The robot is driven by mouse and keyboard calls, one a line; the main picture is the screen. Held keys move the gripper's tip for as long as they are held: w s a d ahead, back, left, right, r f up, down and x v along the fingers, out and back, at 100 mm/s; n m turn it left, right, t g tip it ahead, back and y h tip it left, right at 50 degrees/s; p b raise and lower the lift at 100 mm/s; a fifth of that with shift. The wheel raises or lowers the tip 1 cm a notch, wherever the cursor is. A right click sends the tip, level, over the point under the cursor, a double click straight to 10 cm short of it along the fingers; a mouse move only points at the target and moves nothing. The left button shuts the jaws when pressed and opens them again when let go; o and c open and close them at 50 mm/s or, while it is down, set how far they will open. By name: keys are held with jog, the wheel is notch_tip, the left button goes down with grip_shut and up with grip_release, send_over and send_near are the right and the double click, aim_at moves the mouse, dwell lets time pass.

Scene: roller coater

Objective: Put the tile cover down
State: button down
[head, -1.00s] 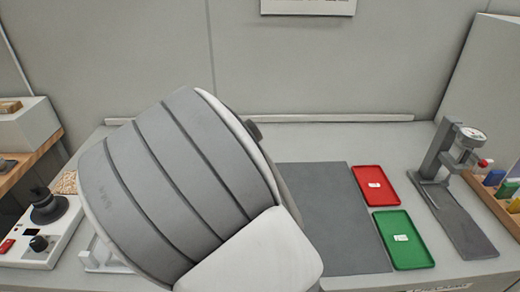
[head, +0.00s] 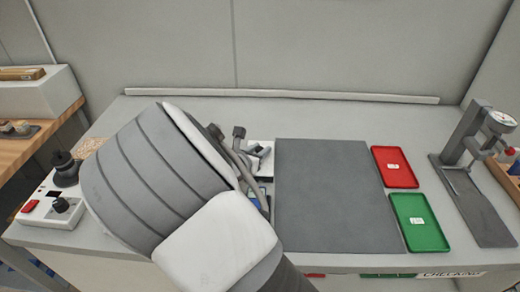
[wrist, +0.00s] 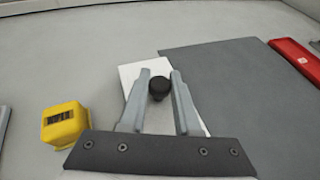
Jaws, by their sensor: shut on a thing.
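The tile cover (wrist: 135,72) is a white plate with a black knob (wrist: 159,90) on it. In the wrist view my gripper (wrist: 160,77) is shut on the knob, one grey finger on each side. The plate extends beneath the fingers, beside the left edge of the dark grey mat (wrist: 230,75). In the head view, part of a white piece, likely the cover (head: 262,150), shows behind my arm beside the mat (head: 325,195). My arm hides much of this area. I cannot tell whether the cover touches the bench.
A yellow block-shaped device (wrist: 64,125) stands left of the cover. Red (head: 394,167) and green (head: 419,222) trays lie right of the mat. A dial gauge stand (head: 470,150) is at the far right. A control box (head: 50,215) stands at the left. The mat is bare.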

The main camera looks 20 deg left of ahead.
jog(key=shift+f, duration=0.35)
jog(key=c, duration=0.6)
grip_release()
